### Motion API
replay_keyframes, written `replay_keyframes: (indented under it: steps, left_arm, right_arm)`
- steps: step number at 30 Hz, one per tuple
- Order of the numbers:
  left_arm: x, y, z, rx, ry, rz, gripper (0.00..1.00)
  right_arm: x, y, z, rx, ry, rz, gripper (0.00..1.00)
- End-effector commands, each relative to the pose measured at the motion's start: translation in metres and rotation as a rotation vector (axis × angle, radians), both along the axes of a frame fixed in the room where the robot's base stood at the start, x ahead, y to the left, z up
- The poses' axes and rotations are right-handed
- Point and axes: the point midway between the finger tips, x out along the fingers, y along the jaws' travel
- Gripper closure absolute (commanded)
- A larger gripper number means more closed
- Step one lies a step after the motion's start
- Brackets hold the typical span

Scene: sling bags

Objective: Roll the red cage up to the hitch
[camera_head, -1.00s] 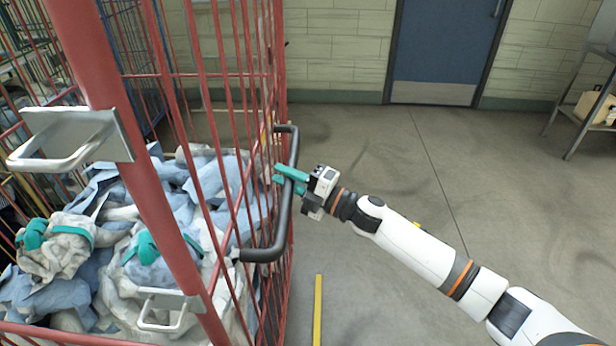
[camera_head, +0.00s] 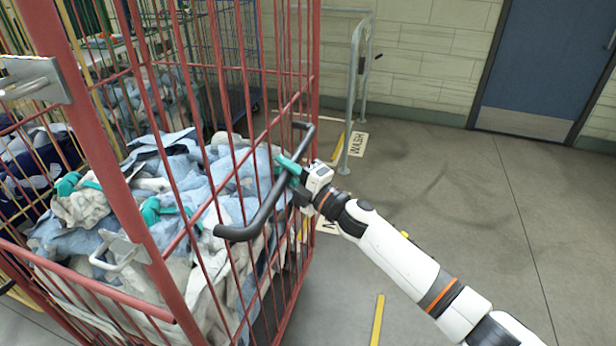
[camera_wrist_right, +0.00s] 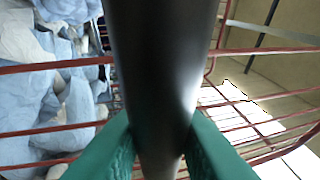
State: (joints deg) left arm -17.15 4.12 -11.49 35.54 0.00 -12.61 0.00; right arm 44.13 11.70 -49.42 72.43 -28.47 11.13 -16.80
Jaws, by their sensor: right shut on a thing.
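The red cage (camera_head: 134,220) fills the left half of the head view. It is a tall frame of red bars holding blue and white laundry (camera_head: 185,180). A dark push handle (camera_head: 262,208) sticks out from its right side. My right gripper (camera_head: 289,167) has its green fingers shut on that handle, about midway along it. In the right wrist view the dark handle (camera_wrist_right: 165,70) runs between the two green fingers. My left gripper is not in view. I cannot make out a hitch in these frames.
A grey metal rail (camera_head: 359,80) stands on the floor behind the cage, near a floor sign reading WASH (camera_head: 357,143). Other cages (camera_head: 225,60) stand at the back left. A blue door (camera_head: 549,60) is at the back right. The floor (camera_head: 470,220) at right is clear.

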Motion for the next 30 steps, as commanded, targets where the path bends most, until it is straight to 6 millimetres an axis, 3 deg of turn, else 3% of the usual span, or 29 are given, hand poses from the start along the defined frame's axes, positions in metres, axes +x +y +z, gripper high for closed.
replay_keyframes:
  steps: [1,18,19,22,30]
  left_arm:
    - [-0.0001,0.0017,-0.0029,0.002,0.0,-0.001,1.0]
    - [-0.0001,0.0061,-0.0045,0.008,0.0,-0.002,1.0]
    - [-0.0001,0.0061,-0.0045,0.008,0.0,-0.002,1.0]
    - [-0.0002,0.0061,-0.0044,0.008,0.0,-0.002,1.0]
    - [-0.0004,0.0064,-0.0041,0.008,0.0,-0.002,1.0]
  right_arm:
    - [-0.0012,0.006,-0.0099,-0.008,0.009,0.005,1.0]
    - [0.0029,0.0143,-0.0114,-0.012,0.012,0.001,1.0]
    - [0.0029,0.0143,-0.0114,-0.012,0.012,0.001,0.75]
    - [0.0031,0.0142,-0.0105,-0.01,0.011,0.0,0.59]
    - [0.0039,0.0137,-0.0061,-0.006,0.007,-0.001,0.57]
